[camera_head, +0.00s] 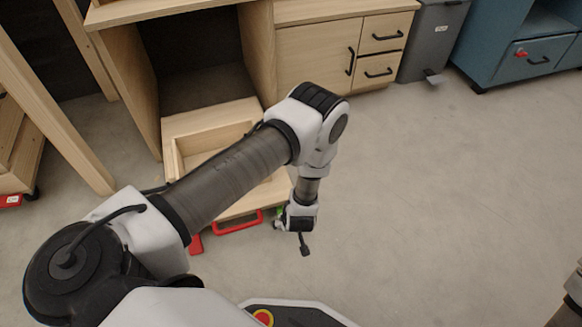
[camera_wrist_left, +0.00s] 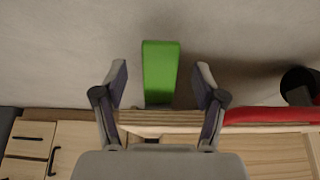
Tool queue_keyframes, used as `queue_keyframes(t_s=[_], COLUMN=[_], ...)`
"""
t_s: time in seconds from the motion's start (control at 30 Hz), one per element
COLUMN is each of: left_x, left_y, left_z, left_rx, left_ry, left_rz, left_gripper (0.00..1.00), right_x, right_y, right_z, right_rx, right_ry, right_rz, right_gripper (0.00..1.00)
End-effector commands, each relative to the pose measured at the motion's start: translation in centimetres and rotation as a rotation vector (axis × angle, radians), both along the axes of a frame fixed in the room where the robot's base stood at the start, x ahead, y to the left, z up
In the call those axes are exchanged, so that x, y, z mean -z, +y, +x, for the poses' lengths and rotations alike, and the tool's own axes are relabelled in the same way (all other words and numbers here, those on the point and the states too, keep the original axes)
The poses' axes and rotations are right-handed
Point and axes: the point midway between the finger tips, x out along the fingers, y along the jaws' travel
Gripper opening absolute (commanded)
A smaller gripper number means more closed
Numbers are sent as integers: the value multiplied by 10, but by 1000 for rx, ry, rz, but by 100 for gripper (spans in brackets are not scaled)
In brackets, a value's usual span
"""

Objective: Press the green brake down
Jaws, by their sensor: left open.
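The green brake (camera_wrist_left: 160,72) is a flat green tab standing out from the edge of a wooden piece in the left wrist view. In the head view only a small bit of the green brake (camera_head: 279,211) shows beside my left gripper (camera_head: 293,232), which hides most of it. In the left wrist view my left gripper (camera_wrist_left: 161,68) is open, with one finger on each side of the green brake and a visible gap on both sides. Whether it touches the brake is not clear. My right gripper is out of view.
A low wooden piece with a tray-like top (camera_head: 215,135) sits on the floor, with a red handle (camera_head: 240,223) at its front. A wooden cabinet (camera_head: 318,55), a grey bin (camera_head: 432,45) and a blue cabinet (camera_head: 515,60) stand behind. The floor at right is clear.

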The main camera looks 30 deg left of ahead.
Motion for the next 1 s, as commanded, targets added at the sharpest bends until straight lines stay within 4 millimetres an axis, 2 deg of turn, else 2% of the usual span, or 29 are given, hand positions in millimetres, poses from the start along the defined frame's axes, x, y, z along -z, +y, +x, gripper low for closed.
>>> queue_keyframes(t_s=[0.2,0.4,0.93,1.0], left_x=[-52,-80,-83,-90], left_y=[-21,-32,-33,-31], left_z=[-14,-23,-25,-25], left_rx=[6,4,2,-3], left_ry=[-1,-2,0,0], left_rz=[2,1,1,0], left_gripper=[71,71,71,71], right_x=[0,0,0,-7], right_y=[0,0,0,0], right_z=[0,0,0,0], right_rx=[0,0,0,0], right_ry=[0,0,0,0], right_rz=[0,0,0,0], right_gripper=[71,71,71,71])
